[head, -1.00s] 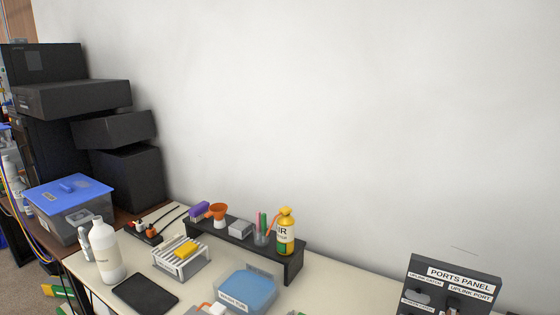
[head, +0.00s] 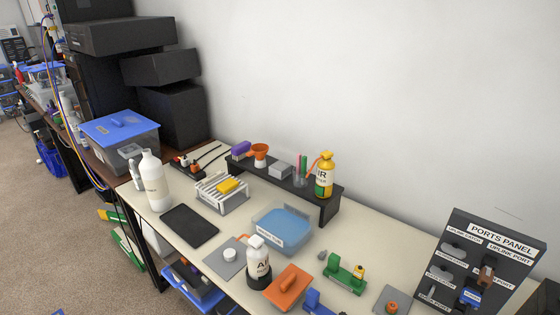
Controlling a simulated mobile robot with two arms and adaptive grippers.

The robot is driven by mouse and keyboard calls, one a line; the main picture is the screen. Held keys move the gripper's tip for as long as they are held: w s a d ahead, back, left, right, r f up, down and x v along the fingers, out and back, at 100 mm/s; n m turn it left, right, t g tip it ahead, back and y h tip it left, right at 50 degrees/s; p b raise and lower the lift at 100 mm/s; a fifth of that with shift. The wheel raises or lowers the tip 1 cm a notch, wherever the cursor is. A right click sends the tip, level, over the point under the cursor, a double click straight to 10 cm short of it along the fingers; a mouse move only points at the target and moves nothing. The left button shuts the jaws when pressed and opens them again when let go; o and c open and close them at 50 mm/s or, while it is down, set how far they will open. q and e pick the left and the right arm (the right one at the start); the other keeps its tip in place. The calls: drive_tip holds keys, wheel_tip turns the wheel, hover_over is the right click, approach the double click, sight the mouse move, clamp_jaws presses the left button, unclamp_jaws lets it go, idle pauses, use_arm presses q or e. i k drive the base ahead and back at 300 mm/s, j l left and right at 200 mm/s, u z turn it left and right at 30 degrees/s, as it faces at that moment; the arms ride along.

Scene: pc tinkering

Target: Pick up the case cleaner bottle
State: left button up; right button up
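Three bottles show in the head view, and I cannot read "case cleaner" on any of them. A tall white bottle (head: 154,184) stands upright at the left end of the table; its small print is unreadable. A yellow bottle (head: 324,176) with a white label stands on the black riser. A shorter white bottle (head: 258,260) with a dark base and a partly readable label stands near the front edge. Neither of my grippers is in view.
The cream table (head: 225,228) holds a black pad (head: 189,226), white rack (head: 222,195), blue tray (head: 283,230), orange block (head: 288,288) and green piece (head: 345,273). The black riser (head: 330,209) stands along the wall. A ports panel (head: 485,258) stands at right.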

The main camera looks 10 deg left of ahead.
sight(152, 170)
drive_tip(key=u, duration=1.25)
